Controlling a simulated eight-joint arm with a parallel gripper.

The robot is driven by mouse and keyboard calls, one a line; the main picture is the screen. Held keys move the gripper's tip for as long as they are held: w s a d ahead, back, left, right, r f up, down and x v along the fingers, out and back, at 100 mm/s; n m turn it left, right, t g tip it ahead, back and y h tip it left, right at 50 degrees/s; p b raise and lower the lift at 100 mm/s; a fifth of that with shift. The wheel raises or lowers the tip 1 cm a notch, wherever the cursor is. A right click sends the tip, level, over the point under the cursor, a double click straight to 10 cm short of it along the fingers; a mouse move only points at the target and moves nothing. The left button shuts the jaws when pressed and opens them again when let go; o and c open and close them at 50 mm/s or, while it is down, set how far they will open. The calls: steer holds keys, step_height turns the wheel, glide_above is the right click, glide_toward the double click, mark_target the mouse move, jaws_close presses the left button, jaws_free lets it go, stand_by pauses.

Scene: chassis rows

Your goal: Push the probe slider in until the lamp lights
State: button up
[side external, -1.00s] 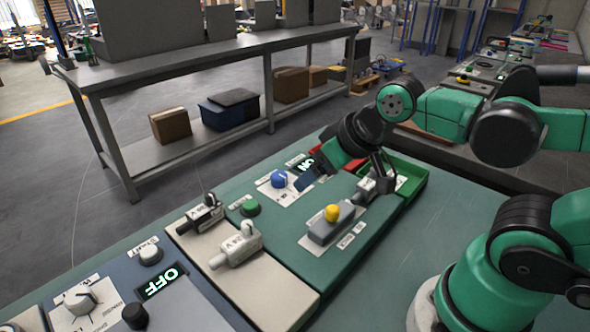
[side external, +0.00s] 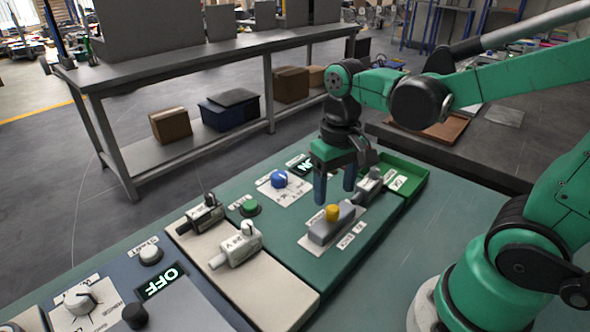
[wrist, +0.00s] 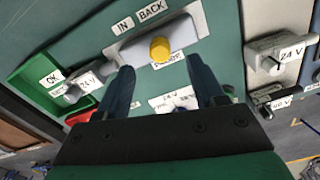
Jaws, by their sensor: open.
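The probe slider is a grey block (side external: 322,232) with a yellow knob (side external: 332,212) on a pale plate in the green panel. In the wrist view the yellow knob (wrist: 160,49) sits beyond and between my fingertips, near labels reading IN and BACK. My gripper (side external: 335,195) is open and empty, pointing down above the panel, just behind the knob in the side view; it also shows in the wrist view (wrist: 163,78). The fingers look apart from the knob.
A blue knob (side external: 279,179) and a green button (side external: 250,207) lie left of my gripper. Connectors marked 24 V (side external: 242,245) and another stand on the beige strip. A green tray (side external: 410,178) is at the panel's right end. A grey connector (side external: 369,187) stands close by.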

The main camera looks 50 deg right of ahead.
mark_target(333, 208)
steer(key=shift+f, duration=2.25)
jaws_close()
